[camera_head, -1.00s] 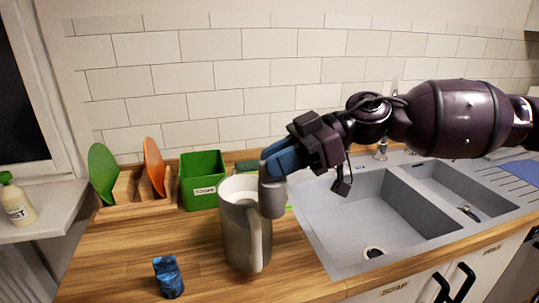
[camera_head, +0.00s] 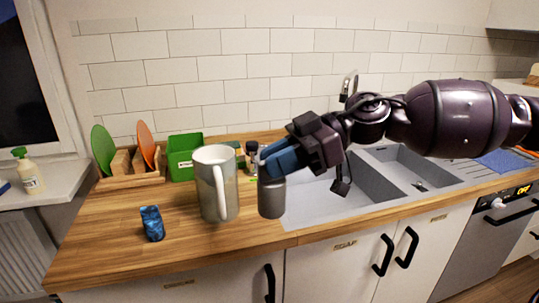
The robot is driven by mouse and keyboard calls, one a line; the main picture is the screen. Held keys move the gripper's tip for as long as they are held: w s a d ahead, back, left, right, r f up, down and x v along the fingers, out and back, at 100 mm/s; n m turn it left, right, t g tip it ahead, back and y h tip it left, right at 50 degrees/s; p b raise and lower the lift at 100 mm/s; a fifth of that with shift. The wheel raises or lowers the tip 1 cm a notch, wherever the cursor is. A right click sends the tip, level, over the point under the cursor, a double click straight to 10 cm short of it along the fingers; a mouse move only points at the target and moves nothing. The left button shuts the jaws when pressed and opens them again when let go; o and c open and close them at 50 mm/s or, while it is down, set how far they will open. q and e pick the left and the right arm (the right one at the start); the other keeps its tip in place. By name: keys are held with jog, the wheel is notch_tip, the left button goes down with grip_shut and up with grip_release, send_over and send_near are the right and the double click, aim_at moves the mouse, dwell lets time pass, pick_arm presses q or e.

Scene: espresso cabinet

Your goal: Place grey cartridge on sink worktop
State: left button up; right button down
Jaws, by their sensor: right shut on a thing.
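The grey cartridge (camera_head: 271,198) is a small upright cylinder in the head view. My right gripper (camera_head: 272,168) comes in from the right, its blue fingers shut on the cartridge's top. The cartridge is over the wooden worktop (camera_head: 110,238), between the grey jug and the sink's left edge; I cannot tell whether its base touches the wood. The grey sink (camera_head: 313,209) lies right of it, partly hidden by my right arm. My left gripper is not in view.
A tall grey jug (camera_head: 210,180) stands just left of the cartridge. A green box (camera_head: 181,164) and a wooden rack (camera_head: 130,178) with green and orange boards are at the back.

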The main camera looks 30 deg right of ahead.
jog(key=shift+s+a, duration=0.15)
jog(key=shift+s, duration=0.2)
jog(key=shift+a+f, duration=0.1)
jog(key=shift+a, duration=0.1)
jog(key=shift+w+a+f+m+t, duration=0.2)
jog(key=shift+w+f, duration=0.1)
jog(key=shift+w, duration=0.3)
jog(key=shift+w+a+f+m+t, duration=0.1)
jog(key=shift+w+a+f+t, duration=0.15)
jog(key=shift+w, duration=0.3)
jog(key=shift+w+a+f+m+t+h, duration=0.45)
jog(key=shift+w+f+m+t, duration=0.25)
jog(key=shift+f+t, duration=0.1)
jog(key=shift+w+a+f+m+t+h, duration=0.35)
jog(key=shift+w+f+m+t+h, duration=0.1)
jog(key=shift+w+f+m+t, duration=0.3)
